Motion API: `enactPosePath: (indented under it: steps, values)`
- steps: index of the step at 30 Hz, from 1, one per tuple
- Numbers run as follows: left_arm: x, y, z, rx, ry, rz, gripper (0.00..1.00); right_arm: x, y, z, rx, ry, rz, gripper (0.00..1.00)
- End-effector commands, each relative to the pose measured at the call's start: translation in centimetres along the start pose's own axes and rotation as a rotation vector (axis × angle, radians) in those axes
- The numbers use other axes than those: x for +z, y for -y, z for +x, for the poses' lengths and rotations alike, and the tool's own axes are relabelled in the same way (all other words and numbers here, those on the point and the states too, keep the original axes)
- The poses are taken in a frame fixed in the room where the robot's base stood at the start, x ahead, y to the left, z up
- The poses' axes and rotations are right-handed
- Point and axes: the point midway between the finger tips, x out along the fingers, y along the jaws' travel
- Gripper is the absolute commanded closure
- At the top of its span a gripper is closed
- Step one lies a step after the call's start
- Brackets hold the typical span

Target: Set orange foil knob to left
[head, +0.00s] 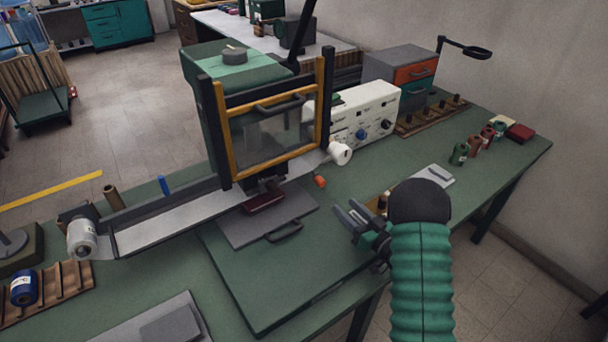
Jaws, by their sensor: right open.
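A small orange knob (320,182) sits low at the right foot of the press (225,105), just below the white roll (340,153). It is too small for me to tell which way it is turned. My right gripper (350,214) is open and empty above the green bench, in front of and a little to the right of the orange knob, apart from it. Its fingers point to the left. My left gripper is not in view.
A grey plate with a handle (286,232) lies in front of the press. Several small spools (459,153) stand at the right. The bench front (300,275) is clear.

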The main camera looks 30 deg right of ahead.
Motion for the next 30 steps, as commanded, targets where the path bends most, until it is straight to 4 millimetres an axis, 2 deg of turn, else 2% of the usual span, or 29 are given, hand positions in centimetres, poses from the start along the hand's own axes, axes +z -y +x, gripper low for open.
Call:
enactPosePath:
  steps: [5,12,18,24,30]
  values:
    - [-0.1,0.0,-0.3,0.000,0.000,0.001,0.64,-0.2,0.5,3.2,-0.006,0.000,-0.005,0.53]
    - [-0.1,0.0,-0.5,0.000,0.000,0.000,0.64,-0.2,0.8,9.8,-0.005,0.000,-0.008,0.53]
    - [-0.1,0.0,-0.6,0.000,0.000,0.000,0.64,-0.1,0.6,14.4,-0.003,0.000,-0.007,0.53]
    - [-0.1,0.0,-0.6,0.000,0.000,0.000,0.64,-0.1,0.4,16.7,0.000,0.001,-0.005,0.53]
    - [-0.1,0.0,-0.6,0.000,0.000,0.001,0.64,-0.1,0.5,17.0,0.000,0.001,-0.005,0.53]
